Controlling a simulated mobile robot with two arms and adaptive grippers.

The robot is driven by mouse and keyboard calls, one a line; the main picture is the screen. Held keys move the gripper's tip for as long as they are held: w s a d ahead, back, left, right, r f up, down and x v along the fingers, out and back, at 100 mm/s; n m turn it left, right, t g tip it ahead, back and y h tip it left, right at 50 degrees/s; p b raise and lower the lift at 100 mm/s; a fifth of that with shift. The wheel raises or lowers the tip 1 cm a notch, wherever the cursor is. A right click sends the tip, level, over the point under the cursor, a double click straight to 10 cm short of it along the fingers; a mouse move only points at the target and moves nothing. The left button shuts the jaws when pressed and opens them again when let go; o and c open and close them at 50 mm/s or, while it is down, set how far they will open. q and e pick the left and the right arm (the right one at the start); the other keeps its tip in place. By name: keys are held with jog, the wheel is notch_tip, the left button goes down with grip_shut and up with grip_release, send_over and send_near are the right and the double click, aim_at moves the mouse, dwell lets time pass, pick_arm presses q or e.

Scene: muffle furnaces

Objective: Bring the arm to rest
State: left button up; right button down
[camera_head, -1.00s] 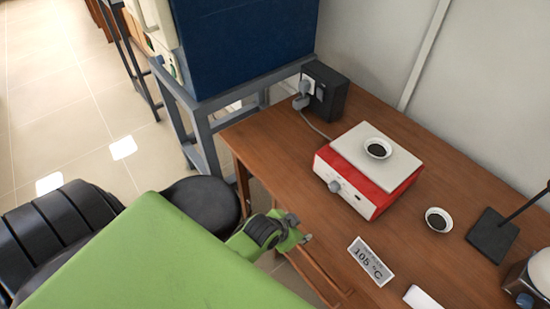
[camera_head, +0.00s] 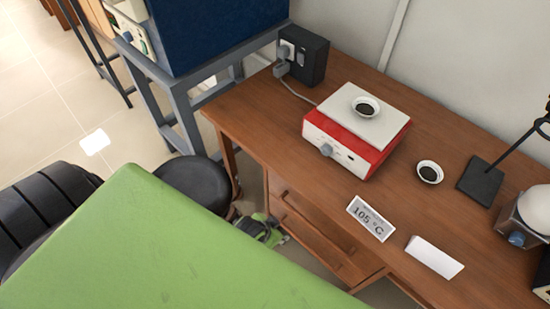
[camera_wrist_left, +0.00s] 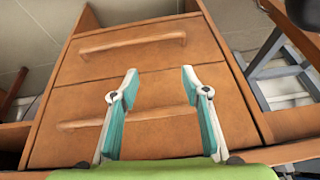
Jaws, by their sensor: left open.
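My left gripper (camera_head: 280,230) is small and partly hidden behind my green arm in the head view. It is low, beside the front of the wooden desk. In the left wrist view the gripper (camera_wrist_left: 160,82) is open and empty, its two teal-lined fingers apart and pointing at the desk's drawer fronts. I cannot tell how near the fingertips are to the wood. My right gripper is not in view.
The wooden desk (camera_head: 262,140) bears a red and white hotplate (camera_head: 350,140) with a dish (camera_head: 366,106) on top. Another dish (camera_head: 430,172), a 105 °C sign (camera_head: 370,218) and a stand (camera_head: 481,182) are nearby. A round black stool (camera_head: 195,182) stands left of the desk.

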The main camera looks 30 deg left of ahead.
pick_arm(q)
jog(key=shift+f, duration=0.15)
dwell(0.4)
jog(key=s+a+f+g, duration=0.2)
jog(key=s+f, duration=0.8)
jog(key=s, duration=0.4)
jog(key=s+a+f+n+g+b, duration=0.1)
jog(key=s+a+f+g, duration=0.1)
jog(key=s+f, duration=0.9)
jog(key=s, duration=0.4)
jog(key=shift+f+y+b, duration=0.2)
jog(key=shift+y+b, duration=0.1)
jog(key=shift+y, duration=0.1)
